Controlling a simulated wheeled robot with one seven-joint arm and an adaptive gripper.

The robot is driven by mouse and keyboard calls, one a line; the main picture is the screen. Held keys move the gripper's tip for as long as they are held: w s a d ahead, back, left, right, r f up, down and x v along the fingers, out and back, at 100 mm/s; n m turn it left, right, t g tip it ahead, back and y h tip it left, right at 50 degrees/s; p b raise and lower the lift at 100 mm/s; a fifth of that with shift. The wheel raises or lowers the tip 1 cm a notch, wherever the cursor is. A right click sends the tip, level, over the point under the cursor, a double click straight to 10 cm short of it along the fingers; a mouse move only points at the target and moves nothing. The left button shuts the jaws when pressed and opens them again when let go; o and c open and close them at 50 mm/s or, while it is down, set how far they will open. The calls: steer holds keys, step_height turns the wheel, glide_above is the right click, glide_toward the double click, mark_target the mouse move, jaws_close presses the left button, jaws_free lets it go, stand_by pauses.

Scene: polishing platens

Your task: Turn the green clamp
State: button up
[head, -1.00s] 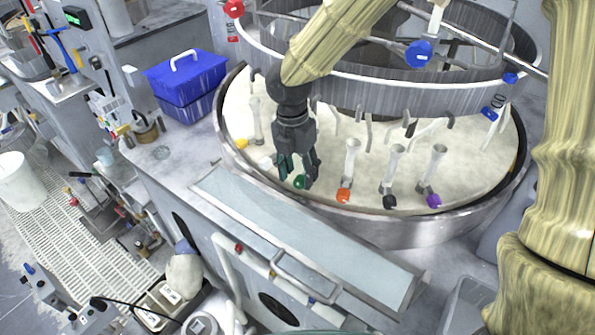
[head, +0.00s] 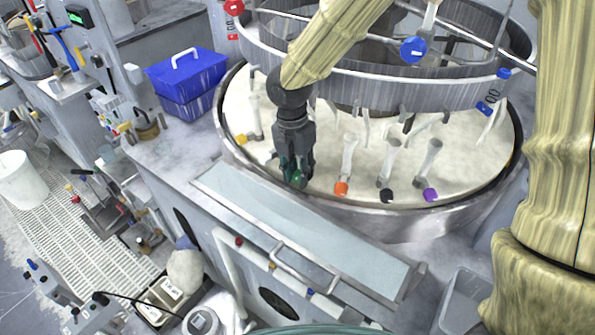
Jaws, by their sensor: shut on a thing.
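The green clamp (head: 299,179) is a small green knob near the front rim of the round polishing platen (head: 330,183). My gripper (head: 296,181) points down at it, with its dark fingers closed on the green clamp. The fingers hide much of the clamp, and its exact angle cannot be told.
An orange clamp (head: 341,188), a black clamp (head: 387,196) and a purple clamp (head: 430,195) stand to the right, and a yellow clamp (head: 241,139) to the left. A large metal ring (head: 400,92) hangs above. A blue box (head: 187,80) stands behind left.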

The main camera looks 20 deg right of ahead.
steer(key=shift+s+d+f, duration=0.1)
steer(key=shift+s+d, duration=0.05)
steer(key=shift+s+d+f+t+y+b, duration=0.15)
steer(key=shift+s+t+y+b, duration=0.05)
steer(key=shift+t+y+b, duration=0.55)
steer(key=shift+s+d+t+y+b, duration=0.1)
steer(key=shift+s+t+y+b, duration=0.05)
steer(key=shift+t+y+b, duration=0.65)
steer(key=shift+s+d+t+y+b, duration=0.1)
steer(key=shift+t+y+b, duration=0.45)
steer(key=shift+b, duration=0.4)
steer(key=o, duration=1)
steer(key=shift+w+r, duration=0.1)
steer(key=shift+r, duration=0.15)
